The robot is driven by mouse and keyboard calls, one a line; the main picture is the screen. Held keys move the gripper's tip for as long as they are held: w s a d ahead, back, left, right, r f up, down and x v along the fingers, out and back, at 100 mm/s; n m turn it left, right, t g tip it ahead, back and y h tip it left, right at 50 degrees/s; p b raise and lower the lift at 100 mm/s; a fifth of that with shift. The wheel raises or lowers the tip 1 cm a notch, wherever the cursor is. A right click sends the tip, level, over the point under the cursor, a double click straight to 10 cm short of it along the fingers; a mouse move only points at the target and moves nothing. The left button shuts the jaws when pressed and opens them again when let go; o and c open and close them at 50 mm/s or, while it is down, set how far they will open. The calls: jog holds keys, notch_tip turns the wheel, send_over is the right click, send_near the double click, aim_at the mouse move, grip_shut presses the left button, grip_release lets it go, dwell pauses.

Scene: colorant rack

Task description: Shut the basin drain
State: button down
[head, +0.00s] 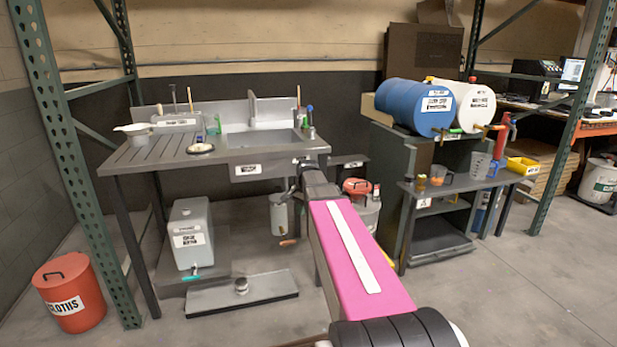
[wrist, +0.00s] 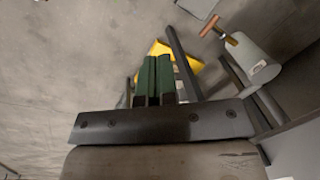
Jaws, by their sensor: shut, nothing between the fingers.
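The basin (head: 262,139) is a metal sink set into the right part of the slatted bench, with a label on its front. Below it hangs a grey cylinder (head: 278,215) with a copper-coloured handle (head: 289,242) at its lower end. In the wrist view, a grey cylinder (wrist: 252,62) with a brass fitting and a copper-coloured handle (wrist: 212,26) lies at the upper right. My gripper (wrist: 155,62) has green fingers, shut together and empty, left of and apart from that handle. In the head view my arm hides the fingers. The drain opening inside the basin cannot be made out.
A grey labelled tank (head: 191,233) stands low under the bench, with a low platform (head: 243,293) in front. A red cloths bin (head: 69,292) is at left. Blue (head: 415,106) and white drums lie on the right stand. A yellow object (wrist: 186,62) shows beyond my fingers.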

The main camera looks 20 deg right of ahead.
jog(key=w+d+r+m, duration=0.4)
jog(key=w+d+r, duration=0.1)
jog(key=r, duration=0.5)
jog(key=w+d+r+m+t+y, duration=0.1)
jog(key=w+d+r+m, duration=0.3)
jog(key=w+r, duration=0.3)
notch_tip(320, 180, up, 4)
jog(key=shift+w+d+f, duration=0.1)
jog(key=shift+w+d, duration=0.2)
jog(key=shift+d, duration=0.15)
jog(key=x, duration=1.4)
jog(key=shift+f, duration=0.2)
